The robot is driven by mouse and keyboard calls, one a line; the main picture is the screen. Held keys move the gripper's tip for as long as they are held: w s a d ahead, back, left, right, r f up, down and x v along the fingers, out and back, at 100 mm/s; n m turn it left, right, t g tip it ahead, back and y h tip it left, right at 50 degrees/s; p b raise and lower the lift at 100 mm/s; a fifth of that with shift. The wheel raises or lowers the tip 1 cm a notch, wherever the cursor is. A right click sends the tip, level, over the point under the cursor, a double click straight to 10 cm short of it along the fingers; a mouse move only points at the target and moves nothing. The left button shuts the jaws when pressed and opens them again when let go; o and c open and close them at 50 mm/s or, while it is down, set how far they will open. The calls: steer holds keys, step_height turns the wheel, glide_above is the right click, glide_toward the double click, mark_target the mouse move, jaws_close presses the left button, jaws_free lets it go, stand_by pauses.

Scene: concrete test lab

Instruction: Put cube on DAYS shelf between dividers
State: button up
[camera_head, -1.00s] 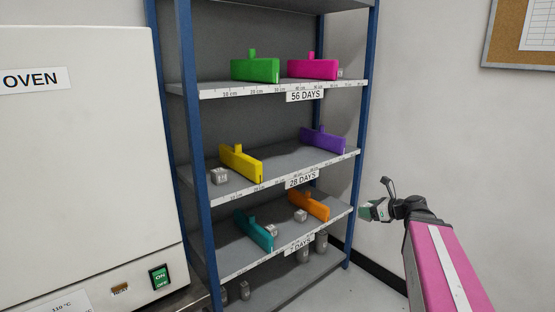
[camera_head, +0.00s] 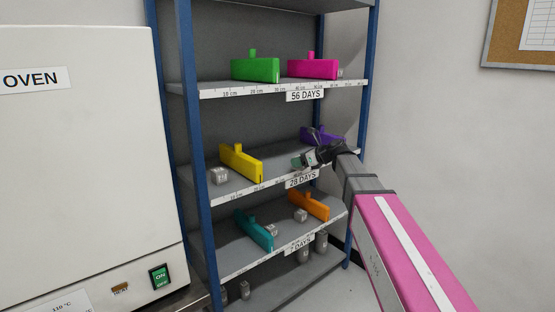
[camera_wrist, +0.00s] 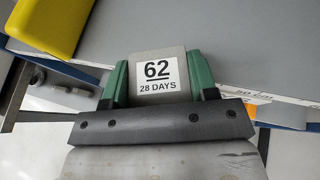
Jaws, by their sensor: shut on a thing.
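My gripper (camera_wrist: 160,82) is shut on a grey cube (camera_wrist: 157,55) whose white label reads "62" and "28 DAYS". In the head view my gripper (camera_head: 303,161) is at the front of the middle shelf (camera_head: 268,168), tagged "28 DAYS", between the yellow divider (camera_head: 240,162) and the purple divider (camera_head: 320,137). My arm partly hides the purple divider. In the wrist view the yellow divider (camera_wrist: 45,22) is at the upper left, apart from the cube. I cannot tell whether the cube touches the shelf.
A grey cube (camera_head: 219,175) sits left of the yellow divider. The upper shelf holds a green divider (camera_head: 255,67) and a pink divider (camera_head: 312,68). The lower shelf has a teal divider (camera_head: 254,230) and an orange divider (camera_head: 308,204). Blue rack posts and an oven (camera_head: 80,150) stand left.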

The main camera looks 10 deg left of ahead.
steer(key=a+r+n+g, duration=0.1)
steer(key=a+r, duration=0.3)
steer(key=a, duration=0.3)
steer(key=a+r, duration=0.4)
steer(key=a, duration=0.4)
steer(key=shift+y, duration=0.4)
steer(key=f, duration=1)
steer(key=shift+w, duration=0.25)
steer(key=shift+f, duration=0.1)
steer(key=o, duration=1.1)
steer(key=shift+s+d, duration=0.1)
steer(key=shift+d, duration=0.05)
steer(key=v, duration=1.1)
steer(key=shift+s+d+r, duration=0.1)
steer(key=shift+d+r, duration=0.2)
steer(key=shift+r, duration=0.05)
